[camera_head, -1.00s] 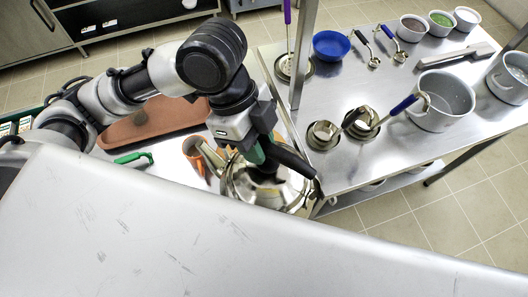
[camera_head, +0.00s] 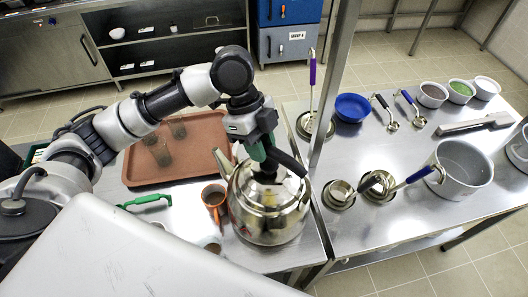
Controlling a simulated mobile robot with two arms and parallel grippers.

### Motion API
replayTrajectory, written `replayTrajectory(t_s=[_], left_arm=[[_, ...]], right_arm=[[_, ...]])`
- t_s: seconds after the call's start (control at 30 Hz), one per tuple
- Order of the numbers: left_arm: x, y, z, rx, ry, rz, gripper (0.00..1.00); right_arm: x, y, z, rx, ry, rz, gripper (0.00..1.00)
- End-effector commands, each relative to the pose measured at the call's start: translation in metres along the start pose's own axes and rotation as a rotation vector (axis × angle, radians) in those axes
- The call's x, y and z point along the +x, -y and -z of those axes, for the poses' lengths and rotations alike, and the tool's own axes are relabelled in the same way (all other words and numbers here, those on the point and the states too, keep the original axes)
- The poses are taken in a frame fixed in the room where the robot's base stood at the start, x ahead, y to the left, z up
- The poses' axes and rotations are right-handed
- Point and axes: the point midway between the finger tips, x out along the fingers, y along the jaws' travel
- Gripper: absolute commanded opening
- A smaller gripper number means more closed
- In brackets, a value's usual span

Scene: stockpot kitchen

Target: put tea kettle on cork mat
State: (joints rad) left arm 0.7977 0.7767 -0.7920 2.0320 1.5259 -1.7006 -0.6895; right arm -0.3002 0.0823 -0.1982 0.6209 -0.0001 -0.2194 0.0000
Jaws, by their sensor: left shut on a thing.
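The tea kettle (camera_head: 262,222) is shiny steel with a black handle (camera_head: 288,160), and its spout points to the upper left. It is upright over the near right part of the left steel table. I cannot tell whether its base touches the table. My left gripper (camera_head: 262,158) comes down from above and is shut on the kettle's handle. The gripper hides part of the handle and lid. I cannot make out a cork mat. My right gripper is not in view.
A brown tray (camera_head: 150,180) with glasses, an orange cup (camera_head: 213,197) and a green-handled tool (camera_head: 146,201) lie left of the kettle. A metal post (camera_head: 332,90) stands at right. The right table (camera_head: 410,160) holds ladles, bowls and pots. A grey panel (camera_head: 150,262) blocks the lower left.

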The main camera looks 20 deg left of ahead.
Motion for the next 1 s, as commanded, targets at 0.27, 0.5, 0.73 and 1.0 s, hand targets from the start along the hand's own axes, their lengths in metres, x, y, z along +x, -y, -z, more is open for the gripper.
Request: replayTrajectory(t_s=[0.27,0.5,0.73,1.0], left_arm=[[0.005,0.006,-0.008,0.001,-0.002,0.001,0.00],[0.010,0.006,-0.010,0.002,-0.001,0.004,0.00],[0.011,0.006,-0.010,0.002,-0.001,0.004,0.00],[0.013,0.006,-0.012,0.001,0.001,0.000,0.50]], right_arm=[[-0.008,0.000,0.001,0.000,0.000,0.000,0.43],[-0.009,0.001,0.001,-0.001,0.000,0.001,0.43],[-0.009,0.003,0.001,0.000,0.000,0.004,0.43],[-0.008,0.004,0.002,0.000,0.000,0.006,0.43]])
